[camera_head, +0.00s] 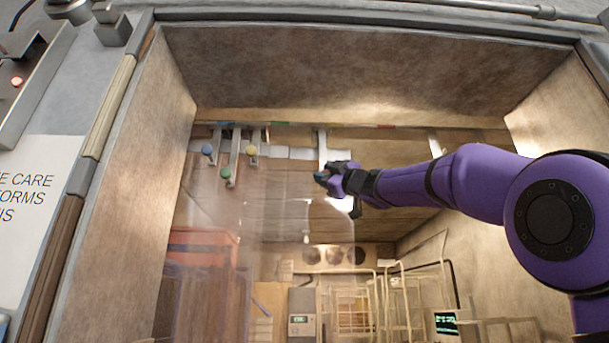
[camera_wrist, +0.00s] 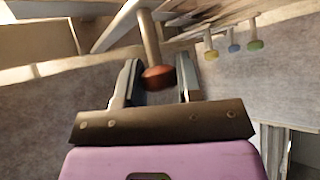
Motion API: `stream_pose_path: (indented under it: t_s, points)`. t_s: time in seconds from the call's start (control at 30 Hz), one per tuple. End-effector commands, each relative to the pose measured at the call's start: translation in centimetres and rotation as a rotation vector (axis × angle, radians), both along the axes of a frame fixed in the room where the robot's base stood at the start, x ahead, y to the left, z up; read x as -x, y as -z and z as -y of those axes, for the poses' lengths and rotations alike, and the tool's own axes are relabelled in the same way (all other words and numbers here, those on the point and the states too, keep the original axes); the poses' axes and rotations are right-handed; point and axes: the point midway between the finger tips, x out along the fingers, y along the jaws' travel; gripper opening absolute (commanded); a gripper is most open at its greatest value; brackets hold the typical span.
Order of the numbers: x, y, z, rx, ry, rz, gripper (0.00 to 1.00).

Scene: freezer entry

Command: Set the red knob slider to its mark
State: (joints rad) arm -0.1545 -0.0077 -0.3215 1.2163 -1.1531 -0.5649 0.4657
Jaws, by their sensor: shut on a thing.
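The red knob (camera_wrist: 158,77) sits on the end of a pale stem, between the two fingers of my gripper (camera_wrist: 158,84) in the wrist view. In the head view my gripper (camera_head: 322,177) is at the lower end of a pale slider bar (camera_head: 323,146), and it hides the red knob there. My gripper is shut on the knob. A small red mark (camera_head: 385,126) shows on the rail above, to the right of the slider bar.
A blue knob (camera_head: 207,150), a green knob (camera_head: 226,173) and a yellow knob (camera_head: 251,150) hang from sliders on the left. Wire racks (camera_head: 365,305) stand low in the freezer. To the right of my gripper, my arm crosses the opening.

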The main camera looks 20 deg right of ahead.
Motion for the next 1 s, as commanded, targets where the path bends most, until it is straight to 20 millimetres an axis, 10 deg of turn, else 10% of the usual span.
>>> stream_pose_path:
  t_s: [0.5, 1.0]
  points:
    - [4.7, 0.3, 15.3, 0.002, 0.006, -0.006, 0.00]
    - [6.3, 0.3, 20.1, 0.000, 0.001, -0.006, 0.00]
